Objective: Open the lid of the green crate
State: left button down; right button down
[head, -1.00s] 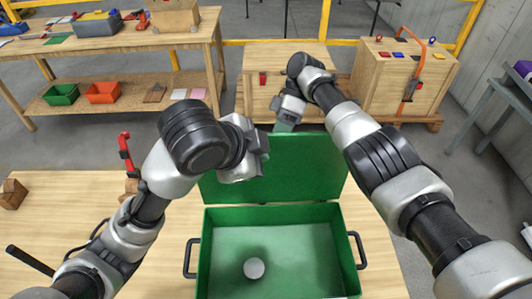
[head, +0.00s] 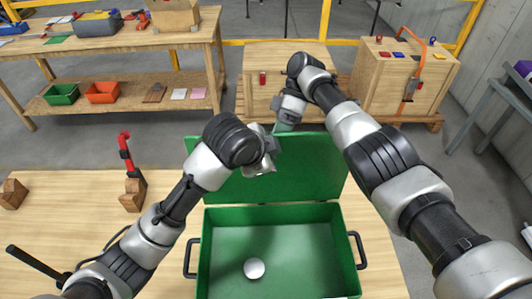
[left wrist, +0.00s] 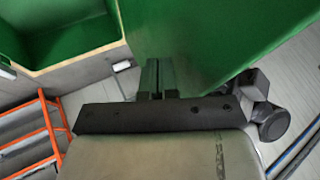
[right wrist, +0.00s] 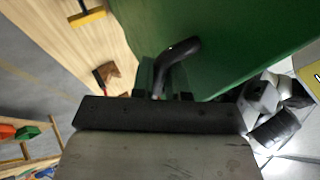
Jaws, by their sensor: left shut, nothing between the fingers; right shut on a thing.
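The green crate (head: 208,245) stands on the wooden table with its interior open to view. Its green lid (head: 310,170) is raised at the back edge, standing up and leaning back. A small white round thing (head: 254,268) lies on the crate floor. My right gripper (head: 284,126) is at the lid's top edge. In the right wrist view, my right gripper (right wrist: 162,85) is shut on the black lid handle (right wrist: 181,51). My left gripper (head: 270,160) is in front of the lid's inner face. In the left wrist view, my left gripper (left wrist: 158,78) is shut and empty beside the green lid.
On the table left of the crate are a red tool (head: 125,152) by a wooden block (head: 133,195), another wooden block (head: 12,194) and a black bar (head: 32,260). Behind are a workbench (head: 110,47) with bins and wooden crates (head: 400,75). Table left of the crate is partly clear.

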pick_arm(q)
jog(key=shift+w, duration=0.35)
pick_arm(e)
jog(key=shift+s+d+f, duration=0.1)
jog(key=shift+s+f, duration=0.05)
jog(key=shift+f, duration=0.4)
pick_arm(q)
jog(key=shift+w+a, duration=0.25)
jog(key=shift+w, duration=0.6)
pick_arm(e)
jog(key=c, duration=1.2)
grip_release()
jog(key=shift+s, duration=0.1)
jog(key=shift+o, duration=0.4)
jog(key=shift+r, duration=0.1)
pick_arm(q)
jog(key=shift+w, duration=0.1)
pick_arm(e)
jog(key=shift+r, duration=0.1)
